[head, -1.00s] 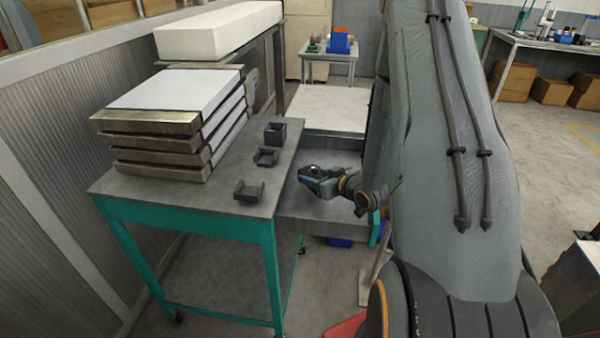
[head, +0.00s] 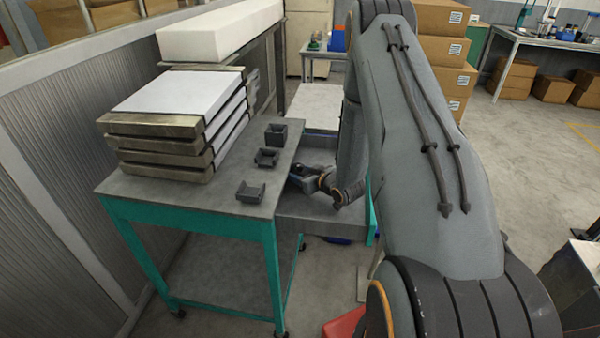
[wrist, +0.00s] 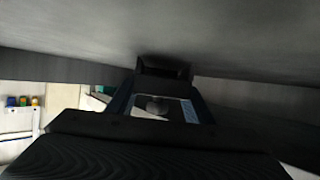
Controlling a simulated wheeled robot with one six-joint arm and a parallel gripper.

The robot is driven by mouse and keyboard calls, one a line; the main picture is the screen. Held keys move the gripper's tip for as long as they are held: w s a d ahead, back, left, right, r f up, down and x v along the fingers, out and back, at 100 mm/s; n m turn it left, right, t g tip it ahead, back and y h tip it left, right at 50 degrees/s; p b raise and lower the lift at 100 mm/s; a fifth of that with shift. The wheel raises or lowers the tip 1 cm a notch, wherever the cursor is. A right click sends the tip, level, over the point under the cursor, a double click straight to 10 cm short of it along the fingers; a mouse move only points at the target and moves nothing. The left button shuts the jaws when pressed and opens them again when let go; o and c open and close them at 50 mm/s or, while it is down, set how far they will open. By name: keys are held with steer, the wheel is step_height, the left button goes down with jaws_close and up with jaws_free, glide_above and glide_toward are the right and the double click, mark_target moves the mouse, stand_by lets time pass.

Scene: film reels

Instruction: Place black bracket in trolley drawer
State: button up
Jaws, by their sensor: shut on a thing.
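My gripper (head: 302,176) is over the open grey trolley drawer (head: 318,224), close to the table's right edge. In the wrist view my gripper (wrist: 163,88) is shut on a black bracket (wrist: 164,67), seen small and dark between the blue-edged fingers. In the head view the held bracket is too small and dark to make out. Three other black brackets stand in a row on the grey tabletop: a back one (head: 276,134), a middle one (head: 266,158) and a front one (head: 250,192). I cannot tell whether the held bracket touches the drawer floor.
The teal-framed table (head: 190,214) carries a stack of flat cases (head: 165,120) at its left. A long white block (head: 220,30) lies behind. The tabletop edge lies just left of my gripper. Cardboard boxes (head: 445,55) stand at the back right. A grey surface (wrist: 200,30) fills the wrist view's top.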

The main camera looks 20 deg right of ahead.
mark_target(303, 174)
steer(key=o, duration=1.6)
steer(key=shift+f, duration=0.1)
steer(key=shift+o, duration=0.2)
steer(key=shift+s+r, duration=0.1)
steer(key=shift+r, duration=0.1)
steer(key=b+v, duration=0.2)
steer(key=v, duration=0.5)
steer(key=shift+s, duration=0.1)
steer(key=shift+r, duration=0.1)
